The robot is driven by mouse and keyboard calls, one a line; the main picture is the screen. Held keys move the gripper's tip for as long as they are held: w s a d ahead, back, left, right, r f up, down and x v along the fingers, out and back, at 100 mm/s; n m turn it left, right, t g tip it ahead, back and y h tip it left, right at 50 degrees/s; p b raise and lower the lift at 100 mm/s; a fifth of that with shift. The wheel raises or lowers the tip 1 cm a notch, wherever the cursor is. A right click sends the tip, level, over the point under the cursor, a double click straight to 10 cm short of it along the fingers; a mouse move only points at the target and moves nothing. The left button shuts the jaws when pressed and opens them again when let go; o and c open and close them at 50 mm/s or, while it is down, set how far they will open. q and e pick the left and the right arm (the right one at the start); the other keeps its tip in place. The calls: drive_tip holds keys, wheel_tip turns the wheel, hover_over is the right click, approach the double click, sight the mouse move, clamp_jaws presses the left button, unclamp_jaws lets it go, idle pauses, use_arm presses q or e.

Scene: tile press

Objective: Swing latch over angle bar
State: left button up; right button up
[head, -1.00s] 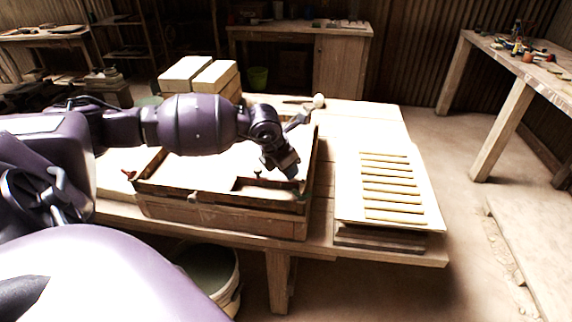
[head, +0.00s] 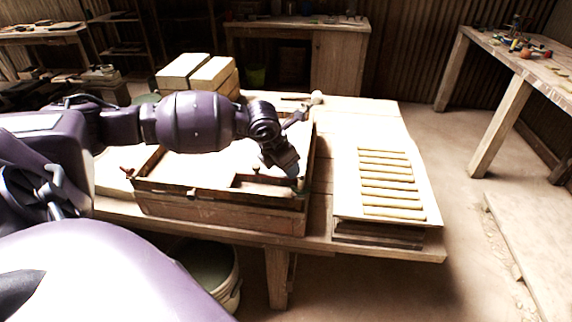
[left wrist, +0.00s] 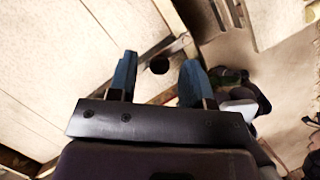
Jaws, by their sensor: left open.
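A shallow wooden frame (head: 220,212) with a pale sheet inside sits on the table. A dark angle bar (head: 165,188) runs along its near edge. My left gripper (head: 291,170) points down at the frame's near right corner. In the left wrist view my left gripper (left wrist: 158,78) is open, its two blue fingers apart. A dark round knob (left wrist: 159,65) shows between them, apparently the latch's, with no clear contact. A thin metal strip (left wrist: 177,45) lies just beyond it. My right gripper is not visible.
A pale slatted board (head: 345,200) lies on a stack at the right of the table. Pale blocks (head: 185,70) and a mallet (head: 316,97) lie behind the frame. A bucket (head: 222,280) stands below the near edge. The floor to the right is mostly clear.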

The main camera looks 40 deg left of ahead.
use_arm(q)
drive_tip(key=d+p+v, duration=0.1)
drive_tip(key=v, duration=0.9)
drive_tip(key=shift+s+a+r, duration=0.2)
drive_tip(key=shift+a+r, duration=0.15)
drive_tip(key=shift+a, duration=0.15)
drive_tip(key=s+d+f+n+t+h, duration=0.35)
drive_tip(key=d+n+h, duration=0.25)
drive_tip(key=d, duration=0.3)
drive_tip(key=s+d+f+n+t+h, duration=0.3)
drive_tip(key=d+f+n+h, duration=0.3)
drive_tip(key=d, duration=0.3)
drive_tip(key=s+a+f+n+y, duration=0.2)
drive_tip(key=s+f+n+y, duration=0.4)
drive_tip(key=f+n, duration=0.3)
drive_tip(key=s+a+f+n+y, duration=0.3)
drive_tip(key=s+f+n+y, duration=0.4)
drive_tip(key=n, duration=0.9)
wheel_tip(320, 180, down, 3)
drive_tip(key=shift+s+r+n, duration=0.2)
drive_tip(key=shift+s+n, duration=0.1)
drive_tip(key=shift+s, duration=0.15)
